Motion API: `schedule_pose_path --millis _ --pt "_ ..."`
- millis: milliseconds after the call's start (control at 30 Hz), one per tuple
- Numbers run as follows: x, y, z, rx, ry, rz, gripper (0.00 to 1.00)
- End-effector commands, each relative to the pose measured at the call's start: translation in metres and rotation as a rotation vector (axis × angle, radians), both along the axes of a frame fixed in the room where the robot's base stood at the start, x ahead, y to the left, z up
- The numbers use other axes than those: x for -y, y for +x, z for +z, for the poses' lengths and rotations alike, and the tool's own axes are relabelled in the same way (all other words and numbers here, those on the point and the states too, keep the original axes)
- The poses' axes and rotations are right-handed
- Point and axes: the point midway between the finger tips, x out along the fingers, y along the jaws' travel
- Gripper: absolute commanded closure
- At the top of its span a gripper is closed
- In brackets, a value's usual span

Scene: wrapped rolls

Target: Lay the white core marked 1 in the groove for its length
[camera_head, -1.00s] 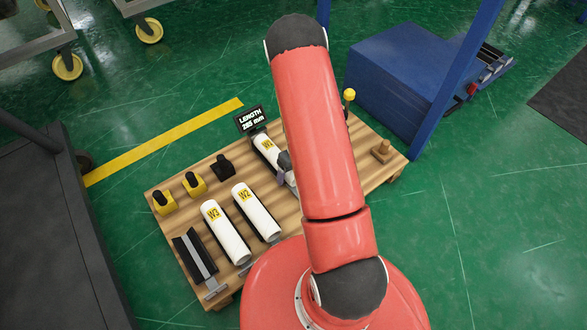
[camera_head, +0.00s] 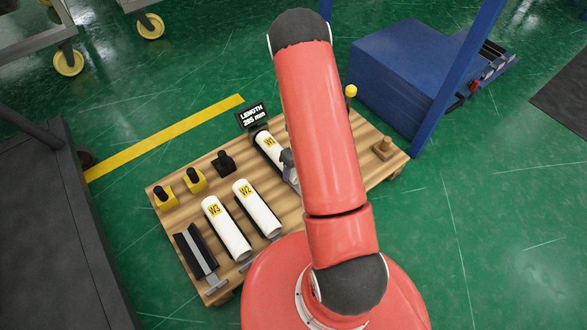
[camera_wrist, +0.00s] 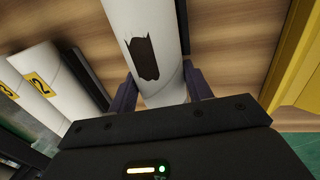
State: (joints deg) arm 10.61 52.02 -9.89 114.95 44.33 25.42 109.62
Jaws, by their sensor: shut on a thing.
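The white core W1 (camera_head: 277,160), with a yellow label, lies just below the black sign reading LENGTH and what looks like 265 mm (camera_head: 252,115). My gripper (camera_wrist: 162,92) is shut on it, one finger on each side. In the wrist view the white core (camera_wrist: 148,20) has a dark ragged patch. Whether it rests on something or hangs clear, I cannot tell; my arm hides its near end. White cores W2 (camera_head: 258,212) and W3 (camera_head: 228,232) lie parallel to its left, by dark grooves. A dark groove with a light strip (camera_head: 197,255) at far left holds no core.
Two yellow blocks with black knobs (camera_head: 194,181) and a black one (camera_head: 223,163) stand behind the cores on the wooden board (camera_head: 165,220). A wooden peg (camera_head: 382,149) stands at right, a yellow-topped post (camera_head: 350,92) at the back. A blue box (camera_head: 400,75) lies beyond.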

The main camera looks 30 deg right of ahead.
Motion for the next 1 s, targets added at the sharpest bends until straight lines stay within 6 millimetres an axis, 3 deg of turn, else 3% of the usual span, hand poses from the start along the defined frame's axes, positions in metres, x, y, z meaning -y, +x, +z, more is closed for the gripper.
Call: schedule_pose_path --millis 567,1000 --pt "0.001 -0.006 0.002 0.000 -0.001 0.000 0.76" --pt "0.001 -0.005 0.028 0.000 -0.001 0.000 0.76"
